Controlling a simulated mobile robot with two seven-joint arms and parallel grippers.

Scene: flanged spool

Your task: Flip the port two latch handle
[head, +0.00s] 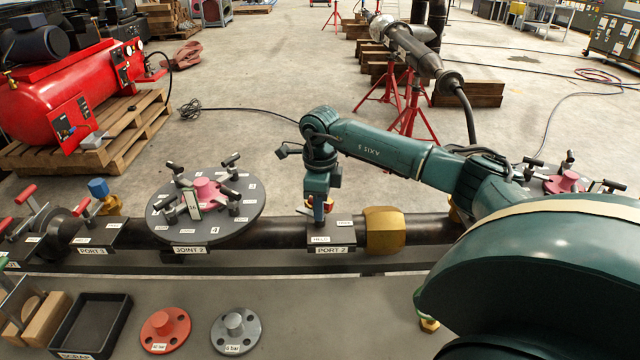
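My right arm reaches in from the right, and its gripper (318,212) points down onto the port 2 block, marked by the PORT 2 label (332,250). The fingertips are at or just above the top of the block; I cannot tell whether they touch anything. The port 2 latch handle is not clearly visible; the gripper covers most of this spot. A little red and brass (328,200) shows right behind the fingers. The finger gap is not visible, so I cannot tell if it is open or shut. My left gripper is out of view.
The dark pipe (275,228) runs along the bench edge, with a brass collar (384,231) right of port 2. The round joint 2 plate (244,205) with clamps stands close on the left.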

